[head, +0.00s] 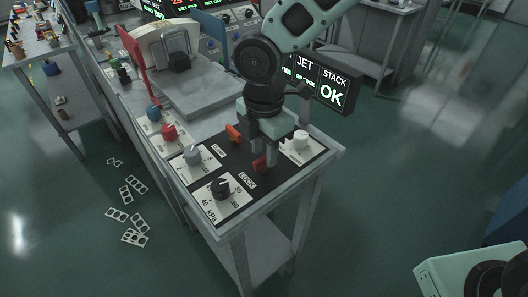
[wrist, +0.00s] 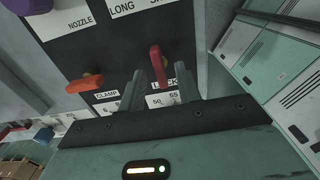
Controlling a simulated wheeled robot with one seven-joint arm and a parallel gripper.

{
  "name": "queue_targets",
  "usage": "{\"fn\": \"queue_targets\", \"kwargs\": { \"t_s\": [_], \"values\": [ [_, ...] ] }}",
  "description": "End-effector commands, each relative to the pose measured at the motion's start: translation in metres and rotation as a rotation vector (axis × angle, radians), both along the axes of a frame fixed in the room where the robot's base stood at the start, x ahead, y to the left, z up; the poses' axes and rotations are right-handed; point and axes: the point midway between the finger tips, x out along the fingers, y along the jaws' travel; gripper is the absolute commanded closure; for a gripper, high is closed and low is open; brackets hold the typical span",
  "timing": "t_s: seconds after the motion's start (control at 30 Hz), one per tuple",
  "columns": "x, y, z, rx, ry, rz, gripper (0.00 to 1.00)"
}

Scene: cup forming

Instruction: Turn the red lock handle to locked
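The red lock handle (head: 259,165) stands on the black panel by the LOCK label, at the front of the bench. In the wrist view the red lock handle (wrist: 158,62) rises upright in the picture above the partly covered LOCK label. My gripper (head: 265,160) points down at the handle. In the wrist view my gripper (wrist: 161,76) is open, with one finger on each side of the handle's line and visible gaps to it. I cannot tell whether the fingertips reach down to the handle's height.
An orange clamp handle (head: 234,132) sits left of the lock handle. A grey knob (head: 193,155), a black knob (head: 221,187) and a white knob (head: 300,140) stand close around. A display (head: 326,84) reading STACK OK is behind. Floor right of the bench is clear.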

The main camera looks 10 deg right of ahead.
Motion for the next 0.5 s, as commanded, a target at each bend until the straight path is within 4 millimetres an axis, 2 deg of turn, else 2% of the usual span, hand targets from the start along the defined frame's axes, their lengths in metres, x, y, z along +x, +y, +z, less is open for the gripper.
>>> {"fn": "queue_targets", "kwargs": {
  "t_s": [0.17,0.47,0.5],
  "values": [
    [0.000,0.000,-0.014,-0.001,0.001,0.001,0.66],
    [0.000,0.000,-0.016,0.001,-0.001,0.000,0.66],
    [0.000,0.000,-0.016,0.001,-0.001,0.000,0.72]
  ]
}}
